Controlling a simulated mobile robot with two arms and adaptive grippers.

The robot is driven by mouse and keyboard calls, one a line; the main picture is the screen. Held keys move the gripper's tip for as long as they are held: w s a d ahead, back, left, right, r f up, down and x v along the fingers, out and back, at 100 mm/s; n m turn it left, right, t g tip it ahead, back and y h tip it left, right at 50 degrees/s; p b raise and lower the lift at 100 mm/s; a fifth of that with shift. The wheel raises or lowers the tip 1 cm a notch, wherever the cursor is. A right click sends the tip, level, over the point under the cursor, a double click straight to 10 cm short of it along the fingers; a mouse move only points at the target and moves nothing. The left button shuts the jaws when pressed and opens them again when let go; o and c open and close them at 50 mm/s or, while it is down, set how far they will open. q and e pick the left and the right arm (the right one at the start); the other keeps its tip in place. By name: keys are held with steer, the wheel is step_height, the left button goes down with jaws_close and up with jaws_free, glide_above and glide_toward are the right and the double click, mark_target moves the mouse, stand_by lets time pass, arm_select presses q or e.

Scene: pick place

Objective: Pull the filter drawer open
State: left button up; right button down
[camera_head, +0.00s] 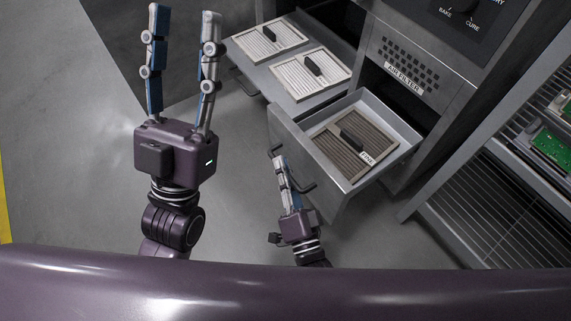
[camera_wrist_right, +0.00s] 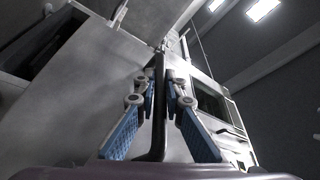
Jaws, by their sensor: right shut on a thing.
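The filter drawer (camera_head: 398,124) stands pulled out of the grey machine below the AIR FILTER label. A dirty brown filter (camera_head: 338,157) with a black grip lies in it. My right gripper (camera_head: 280,164) is at the drawer's front, shut on its dark bar handle (camera_head: 303,187). In the right wrist view the handle (camera_wrist_right: 158,112) runs between the two blue-padded fingers. My left gripper (camera_head: 182,22) is open and empty, raised left of the drawers, with its fingers pointing up in the picture.
Another open drawer or tray (camera_head: 276,88) beside it holds two clean white filters (camera_head: 310,74). A wire rack (camera_head: 500,200) with green circuit boards (camera_head: 550,147) stands at the right. Open grey floor (camera_head: 60,150) lies at the left.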

steer(key=c, duration=2)
jaws_free()
steer(key=v, duration=1.2)
steer(key=shift+f, duration=0.1)
steer(key=shift+d, duration=0.1)
